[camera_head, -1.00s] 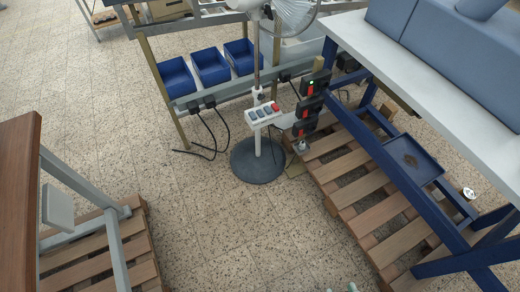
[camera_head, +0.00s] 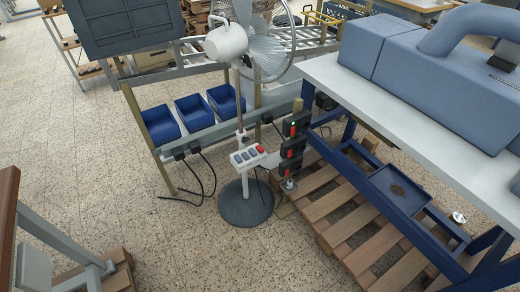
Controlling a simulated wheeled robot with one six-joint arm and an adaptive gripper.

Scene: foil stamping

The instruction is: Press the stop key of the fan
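The fan (camera_head: 228,42) stands on the floor in the middle of the head view. It has a white motor housing, a wire cage, a thin pole and a round dark base (camera_head: 246,205). A white key panel (camera_head: 247,157) sits on the pole at mid height. It carries several grey keys in a row and one red key (camera_head: 260,149) at its right end. Any lettering on the keys is too small to read. My gripper does not show in this view.
Blue bins (camera_head: 193,112) line a rail behind the pole. Black switch boxes (camera_head: 291,147) stand close right of the panel. A bench with a white top (camera_head: 400,115) and a wooden pallet (camera_head: 340,212) fill the right. Floor (camera_head: 160,245) in front is clear.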

